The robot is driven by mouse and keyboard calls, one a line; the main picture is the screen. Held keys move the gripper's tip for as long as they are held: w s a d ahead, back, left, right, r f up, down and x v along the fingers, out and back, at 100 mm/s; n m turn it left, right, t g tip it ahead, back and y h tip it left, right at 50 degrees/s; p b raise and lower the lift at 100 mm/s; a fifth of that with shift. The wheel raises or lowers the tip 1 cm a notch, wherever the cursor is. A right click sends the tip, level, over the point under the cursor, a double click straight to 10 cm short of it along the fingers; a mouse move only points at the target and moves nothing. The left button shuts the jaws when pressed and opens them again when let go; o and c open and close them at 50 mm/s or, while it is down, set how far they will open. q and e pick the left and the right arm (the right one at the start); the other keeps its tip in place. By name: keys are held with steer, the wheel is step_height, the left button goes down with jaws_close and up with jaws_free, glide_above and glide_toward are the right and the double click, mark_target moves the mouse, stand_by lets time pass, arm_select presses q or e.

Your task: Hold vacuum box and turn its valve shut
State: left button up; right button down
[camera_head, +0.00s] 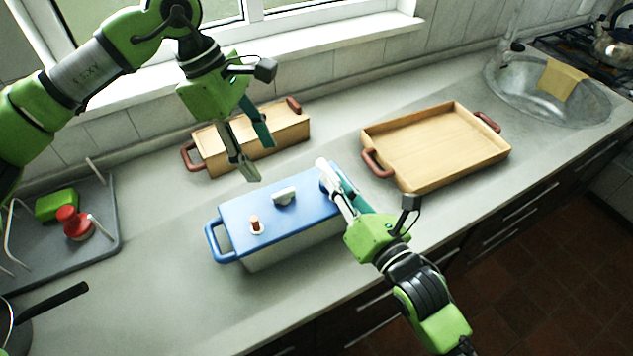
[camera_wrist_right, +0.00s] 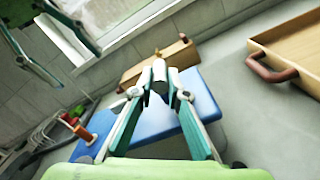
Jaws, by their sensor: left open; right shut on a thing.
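The vacuum box (camera_head: 290,238) stands on the counter in the middle of the head view, with a pale body, a blue lid (camera_head: 260,207) and a blue side handle (camera_head: 213,242). On the lid are a small copper-coloured valve (camera_head: 256,224) and a pale knob (camera_head: 284,196). My left gripper (camera_head: 258,162) is open and empty above the box's far side, apart from the valve. My right gripper (camera_head: 328,172) is shut at the box's right end, where its fingers hide the handle they grip. The right wrist view shows the fingers (camera_wrist_right: 158,72) closed together over the blue lid (camera_wrist_right: 200,98).
A wooden box (camera_head: 280,132) with brown handles stands behind the vacuum box. A wooden tray (camera_head: 440,145) lies to the right, before the sink (camera_head: 510,85). A grey drying tray (camera_head: 105,235) and a pan handle (camera_head: 60,300) are at left.

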mark_target(283, 192)
arm_select(q)
steer(key=d+r+m+y, duration=0.2)
steer(key=d+m+y, duration=0.2)
steer(key=m, duration=0.6)
steer(key=shift+t, duration=0.4)
steer(key=f, duration=1.1)
steer(key=shift+s+a+f, duration=0.1)
steer(key=shift+s+f, duration=0.15)
steer(key=shift+s, duration=0.05)
steer(key=shift+c, duration=0.2)
steer(key=c, duration=1)
